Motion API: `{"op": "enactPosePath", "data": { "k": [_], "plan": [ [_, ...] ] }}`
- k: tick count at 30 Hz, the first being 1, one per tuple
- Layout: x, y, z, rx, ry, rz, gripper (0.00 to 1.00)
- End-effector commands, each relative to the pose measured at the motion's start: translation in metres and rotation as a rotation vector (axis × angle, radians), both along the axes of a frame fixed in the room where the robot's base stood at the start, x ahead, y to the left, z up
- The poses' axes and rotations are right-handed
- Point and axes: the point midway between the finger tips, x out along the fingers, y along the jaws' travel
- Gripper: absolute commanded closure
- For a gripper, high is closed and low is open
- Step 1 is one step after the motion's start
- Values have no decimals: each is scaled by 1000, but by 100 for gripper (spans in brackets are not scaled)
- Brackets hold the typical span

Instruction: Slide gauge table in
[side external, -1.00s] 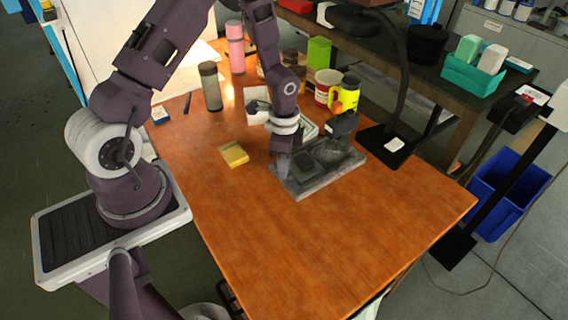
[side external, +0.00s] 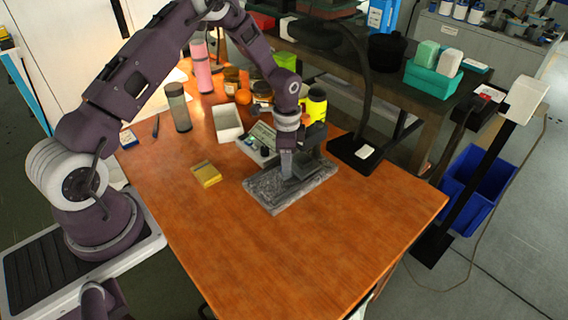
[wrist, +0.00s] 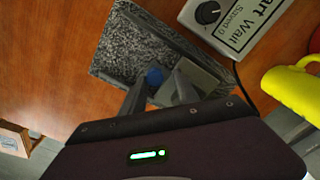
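The gauge stand's grey speckled base (side external: 265,194) lies on the wooden bench, and it fills the upper left of the wrist view (wrist: 122,42). A smooth grey block (wrist: 207,72), apparently the gauge table, sits on the base beside my right finger. My gripper (side external: 286,175) points down over the middle of the base. In the wrist view my two fingers (wrist: 160,80) stand a little apart with a blue knob (wrist: 154,76) between their tips. I cannot tell whether they pinch it. The dark gauge head (side external: 313,133) stands behind my gripper, partly hidden.
A black lamp base (side external: 352,153) is to the right. The front bench is clear.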

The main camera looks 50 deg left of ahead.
Motion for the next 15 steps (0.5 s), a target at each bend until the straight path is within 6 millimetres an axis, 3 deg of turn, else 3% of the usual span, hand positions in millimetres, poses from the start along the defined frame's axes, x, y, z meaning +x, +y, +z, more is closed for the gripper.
{"op": "enactPosePath", "data": {
  "k": [10, 15],
  "plan": [
    [-3, -1, 2, -1, 8, -1, 56],
    [-2, -1, 33, 0, 4, -2, 56]
  ]
}}
